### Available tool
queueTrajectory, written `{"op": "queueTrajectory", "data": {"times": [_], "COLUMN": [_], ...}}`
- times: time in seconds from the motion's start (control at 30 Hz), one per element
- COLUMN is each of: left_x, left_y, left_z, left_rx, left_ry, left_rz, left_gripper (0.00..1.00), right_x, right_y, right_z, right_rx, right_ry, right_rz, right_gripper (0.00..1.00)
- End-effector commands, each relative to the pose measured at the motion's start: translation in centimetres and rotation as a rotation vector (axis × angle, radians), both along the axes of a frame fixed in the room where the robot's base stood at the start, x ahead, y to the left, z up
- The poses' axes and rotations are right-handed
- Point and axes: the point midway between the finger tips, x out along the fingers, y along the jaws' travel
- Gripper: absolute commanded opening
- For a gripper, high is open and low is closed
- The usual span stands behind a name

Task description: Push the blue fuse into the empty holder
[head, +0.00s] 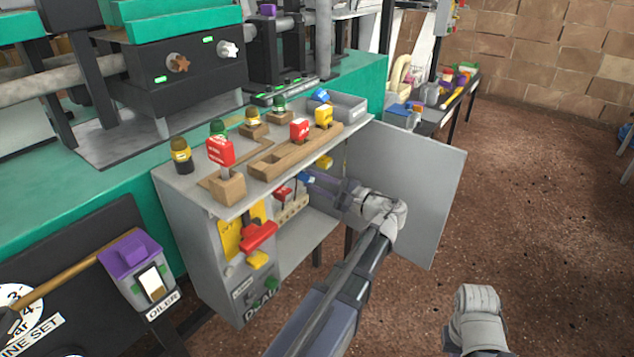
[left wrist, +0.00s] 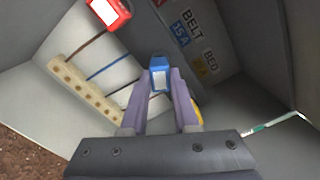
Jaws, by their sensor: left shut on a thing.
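The blue fuse (left wrist: 160,75) is between the purple-grey fingers of my left gripper (left wrist: 159,88), which is shut on it. In the head view the blue fuse (head: 305,179) and my left gripper (head: 312,178) are inside the open grey cabinet. A wooden strip with several holes (left wrist: 85,90) lies to the left of the fuse in the wrist view; it also shows in the head view (head: 291,211). A red fuse (left wrist: 108,12) is at the upper left. I cannot clearly tell which part is the empty holder.
The cabinet door (head: 425,190) stands open to the right of my left arm. Labels reading BELT 15A (left wrist: 187,28) and BED are on the inside wall. A yellow piece (left wrist: 197,110) is partly hidden behind a finger. Plugs and wooden blocks (head: 295,153) stand on the cabinet top.

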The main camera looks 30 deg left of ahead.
Motion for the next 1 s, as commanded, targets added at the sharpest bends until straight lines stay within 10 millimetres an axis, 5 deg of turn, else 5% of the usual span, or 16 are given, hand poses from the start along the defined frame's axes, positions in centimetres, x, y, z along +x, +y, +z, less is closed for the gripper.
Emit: {"op": "queueTrajectory", "data": {"times": [0.23,0.27,0.57,1.0], "left_x": [0.05,0.04,0.04,-0.02], "left_y": [0.32,0.32,0.31,-0.59], "left_z": [0.00,0.00,0.00,0.00], "left_rx": [0.000,0.000,0.000,0.000], "left_ry": [0.000,0.000,0.000,0.000], "left_rz": [-0.001,-0.001,0.000,-0.001], "left_gripper": [0.00,0.29,0.63,0.63], "right_x": [0.00,0.00,0.00,0.00], "right_y": [0.00,0.00,0.00,0.00], "right_z": [0.00,0.00,0.00,0.00], "right_rx": [0.000,0.000,0.000,0.000], "right_ry": [0.000,0.000,0.000,0.000], "right_rz": [0.000,0.000,0.000,0.000], "right_gripper": [0.00,0.00,0.00,0.00]}}
